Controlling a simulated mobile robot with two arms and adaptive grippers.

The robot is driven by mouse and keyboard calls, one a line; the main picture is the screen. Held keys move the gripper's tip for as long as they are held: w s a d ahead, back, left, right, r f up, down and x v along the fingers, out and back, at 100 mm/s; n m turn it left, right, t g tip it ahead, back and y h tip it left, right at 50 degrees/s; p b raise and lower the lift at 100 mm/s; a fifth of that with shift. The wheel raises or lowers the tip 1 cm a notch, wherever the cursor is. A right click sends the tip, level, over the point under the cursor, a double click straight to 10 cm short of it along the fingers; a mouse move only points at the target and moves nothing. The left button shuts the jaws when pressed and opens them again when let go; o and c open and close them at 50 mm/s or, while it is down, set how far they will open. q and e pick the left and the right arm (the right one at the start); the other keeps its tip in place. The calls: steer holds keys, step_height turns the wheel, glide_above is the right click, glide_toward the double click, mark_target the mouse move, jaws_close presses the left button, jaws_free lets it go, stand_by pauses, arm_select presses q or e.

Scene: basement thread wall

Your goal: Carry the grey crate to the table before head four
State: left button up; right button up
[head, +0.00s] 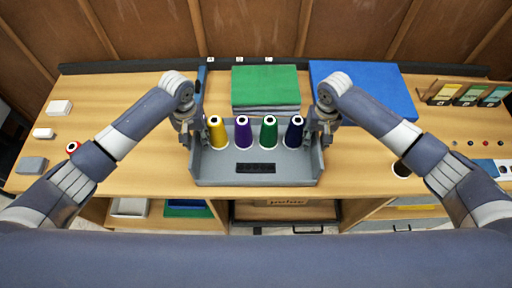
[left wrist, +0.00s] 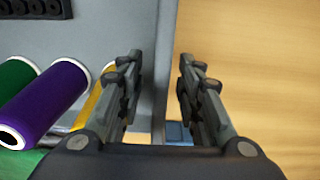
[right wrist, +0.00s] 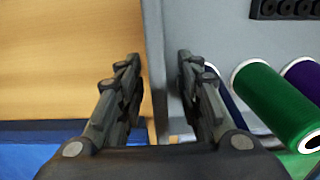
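The grey crate (head: 215,171) sits on the wooden table (head: 135,150) in the middle of the head view. It holds a yellow cone (head: 217,134), a purple cone (head: 243,134), a green cone (head: 269,134) and a dark blue cone (head: 293,134), all upright. My left gripper (left wrist: 158,85) is open, with its fingers on either side of the crate's left end wall. My right gripper (right wrist: 158,85) is open, with its fingers on either side of the right end wall. Gaps show between fingers and walls in both wrist views. I cannot identify head four.
Green cloths (head: 265,85) on a grey stack and a blue sheet (head: 375,90) lie behind the crate. Small white boxes (head: 58,107) and a red spool (head: 72,147) are at the left. A rack of cards (head: 465,94) stands at the right. Shelves open below the front edge.

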arm_select(q)
steer(key=shift+w+f, duration=0.1)
steer(key=shift+f, duration=0.6)
arm_select(e)
steer(key=shift+w+f, duration=0.1)
steer(key=shift+f, duration=0.65)
arm_select(q)
jaws_close()
arm_select(e)
jaws_close()
arm_select(q)
steer(key=shift+r, duration=0.1)
arm_select(e)
steer(key=shift+r, duration=0.15)
